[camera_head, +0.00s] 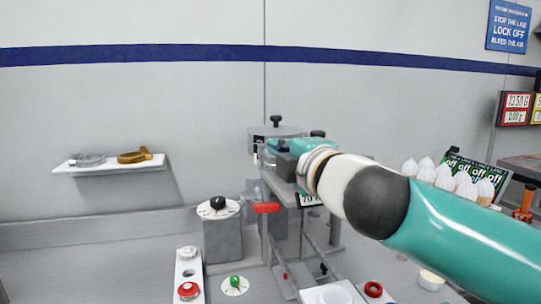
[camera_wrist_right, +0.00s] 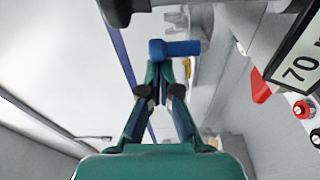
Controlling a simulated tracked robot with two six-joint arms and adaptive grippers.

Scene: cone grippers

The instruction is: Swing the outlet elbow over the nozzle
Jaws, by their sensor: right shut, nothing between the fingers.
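My right gripper (camera_head: 277,146) reaches in from the right to the machine in the middle, in front of its round grey hopper (camera_head: 290,131). In the right wrist view, its two teal fingers (camera_wrist_right: 160,72) are closed together with nothing between them. A blue elbow-shaped piece (camera_wrist_right: 178,48) lies just beyond the fingertips; I cannot tell whether they touch it. I take it to be the outlet elbow. In the head view my gripper and arm cover this part of the machine. I cannot make out the nozzle for certain. My left gripper is not in view.
A red lever (camera_head: 266,207) and a "70" plate (camera_wrist_right: 300,62) are close by the gripper. A grey box with a black knob (camera_head: 218,203), a red button (camera_head: 188,290) and a green knob (camera_head: 235,282) stand left. White cones (camera_head: 447,174) stand right.

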